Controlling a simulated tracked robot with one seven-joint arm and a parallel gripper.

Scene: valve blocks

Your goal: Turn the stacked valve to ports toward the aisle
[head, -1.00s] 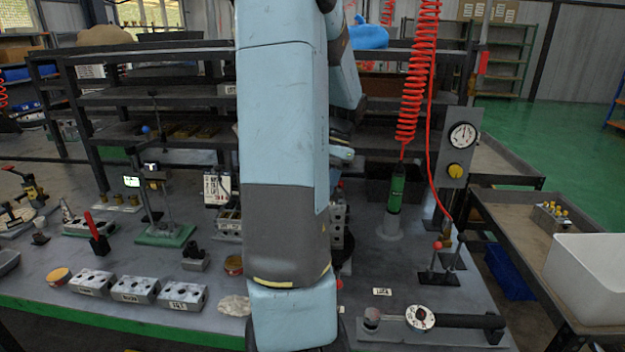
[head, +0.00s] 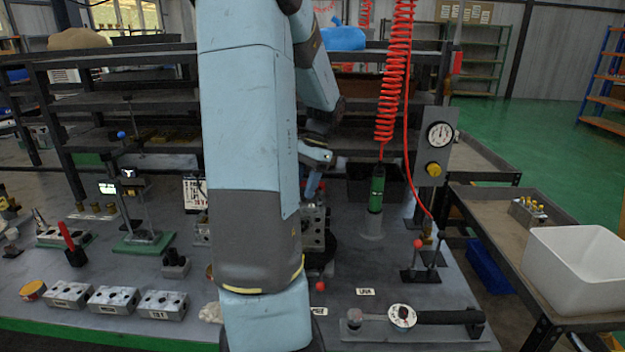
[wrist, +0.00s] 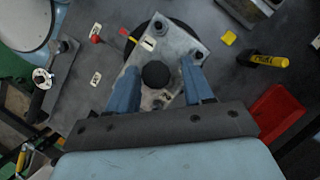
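The stacked valve is a grey metal block (head: 314,230) with port holes in its side, upright on a dark round base (head: 328,258) in the head view, partly hidden by my arm. In the wrist view the valve (wrist: 178,42) shows from above, set askew, with a black round knob (wrist: 155,74) and bolts on top. My gripper (wrist: 158,64) has its two blue fingers apart on either side of the knob, over the valve's top. In the head view my gripper (head: 314,178) is just above the valve. I cannot tell whether the fingers touch it.
A red-ball lever (head: 320,286) is in front of the valve. A gauge panel (head: 437,148) and a hanging green tool (head: 377,188) stand to the right. A dial wrench (head: 403,316) lies at the front right. Several port blocks (head: 112,300) line the front left.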

